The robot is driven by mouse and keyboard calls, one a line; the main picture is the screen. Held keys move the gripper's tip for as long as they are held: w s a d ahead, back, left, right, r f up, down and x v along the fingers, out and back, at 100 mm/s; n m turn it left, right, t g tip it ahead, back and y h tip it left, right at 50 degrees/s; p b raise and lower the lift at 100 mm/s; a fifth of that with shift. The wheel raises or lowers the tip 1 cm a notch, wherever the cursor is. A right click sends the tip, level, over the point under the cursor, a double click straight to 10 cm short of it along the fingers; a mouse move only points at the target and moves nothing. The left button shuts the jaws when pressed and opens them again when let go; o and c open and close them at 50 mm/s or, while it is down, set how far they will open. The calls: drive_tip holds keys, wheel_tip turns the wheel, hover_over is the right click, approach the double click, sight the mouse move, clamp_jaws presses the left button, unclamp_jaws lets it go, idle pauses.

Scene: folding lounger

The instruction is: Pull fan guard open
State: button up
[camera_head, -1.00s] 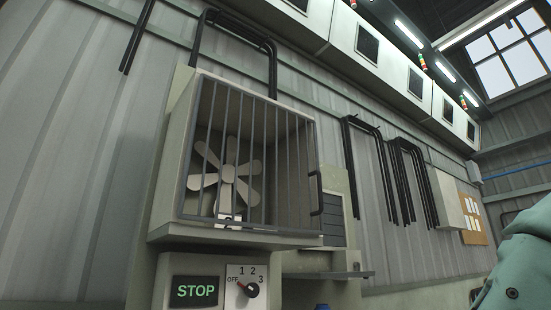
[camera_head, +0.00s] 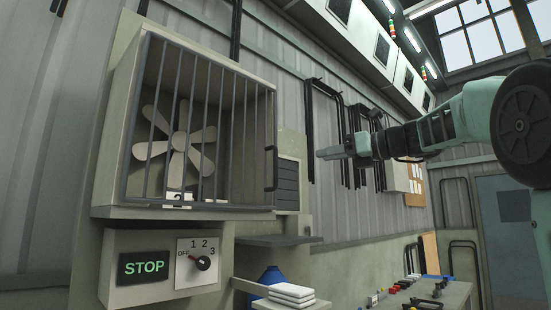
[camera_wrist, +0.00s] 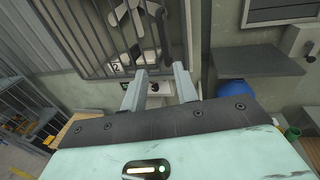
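The fan guard (camera_head: 225,207) is a dark barred frame across the front of a beige box on the wall. It looks closed, with a grey-beige fan (camera_head: 179,143) behind the bars. A black handle (camera_head: 271,168) is on its right edge. My gripper (camera_head: 319,153) is right of the handle in the head view, pointing left and apart from it. In the wrist view, my gripper (camera_wrist: 158,84) shows two grey fingers spread apart with nothing between them. The barred guard (camera_wrist: 95,72) is beyond them, upper left; I cannot tell the exact gap.
A STOP panel (camera_head: 145,265) and a rotary dial (camera_head: 203,262) are under the box. A grey shelf (camera_head: 278,240) juts out at lower right, near a blue object (camera_head: 268,282) and a white stack (camera_head: 291,291). A control desk (camera_head: 425,297) stands further right.

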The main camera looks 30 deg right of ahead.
drive_tip(key=r, duration=0.1)
drive_tip(key=p, duration=0.6)
hover_over(275, 183)
drive_tip(key=shift+w+d+r+t, duration=0.15)
drive_tip(key=shift+w+d+t, duration=0.1)
drive_tip(key=shift+w+t, duration=0.05)
clamp_jaws()
